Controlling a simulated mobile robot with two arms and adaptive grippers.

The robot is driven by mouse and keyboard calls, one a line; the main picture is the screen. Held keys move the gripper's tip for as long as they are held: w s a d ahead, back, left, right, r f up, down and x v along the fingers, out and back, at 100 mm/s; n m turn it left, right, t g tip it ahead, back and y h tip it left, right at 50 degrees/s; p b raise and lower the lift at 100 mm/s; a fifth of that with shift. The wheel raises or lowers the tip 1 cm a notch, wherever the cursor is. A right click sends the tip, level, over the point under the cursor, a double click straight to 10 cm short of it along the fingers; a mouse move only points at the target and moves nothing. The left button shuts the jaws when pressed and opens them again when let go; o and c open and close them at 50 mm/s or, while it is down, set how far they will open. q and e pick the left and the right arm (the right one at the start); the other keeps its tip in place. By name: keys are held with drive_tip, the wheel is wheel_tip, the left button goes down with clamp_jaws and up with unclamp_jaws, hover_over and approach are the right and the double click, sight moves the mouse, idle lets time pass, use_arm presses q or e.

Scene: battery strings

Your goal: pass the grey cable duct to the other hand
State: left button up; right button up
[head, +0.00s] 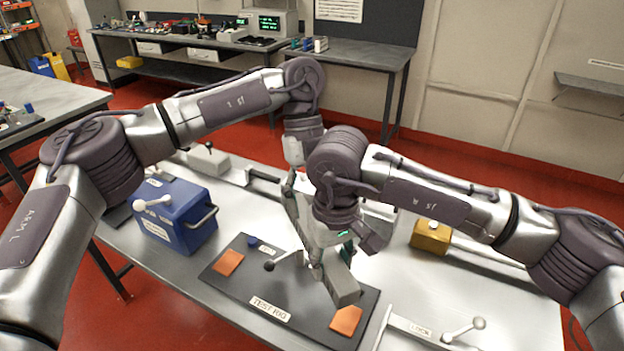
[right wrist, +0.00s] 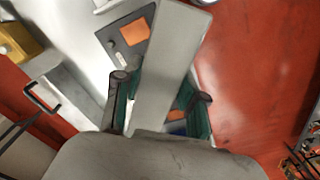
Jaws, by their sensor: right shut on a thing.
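The grey cable duct (head: 343,288) is a plain light-grey bar. In the head view its near end shows above the dark test rig mat, and the rest is hidden by my right gripper. In the right wrist view the duct (right wrist: 168,65) runs lengthwise between the two dark fingers of my right gripper (right wrist: 160,104), which is shut on it. My right gripper (head: 345,250) is over the mat's middle in the head view.
The dark mat (head: 232,268) carries orange pads (head: 228,262), a black-knobbed lever (head: 283,261) and a blue knob (head: 252,240). A blue box (head: 175,215) with a handle stands left, a yellow block (head: 430,237) right. A lock lever (head: 465,330) is at front right.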

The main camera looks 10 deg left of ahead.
use_arm(q)
drive_tip(key=x, duration=0.7)
drive_tip(key=shift+s+f, duration=0.1)
drive_tip(key=shift+f, duration=0.05)
drive_tip(key=shift+c, duration=0.2)
drive_tip(key=shift+d, duration=0.1)
drive_tip(key=c, duration=1.1)
drive_tip(key=shift+c, duration=1)
use_arm(e)
drive_tip(key=o, duration=0.8)
drive_tip(key=shift+a, duration=0.1)
drive_tip(key=o, duration=0.5)
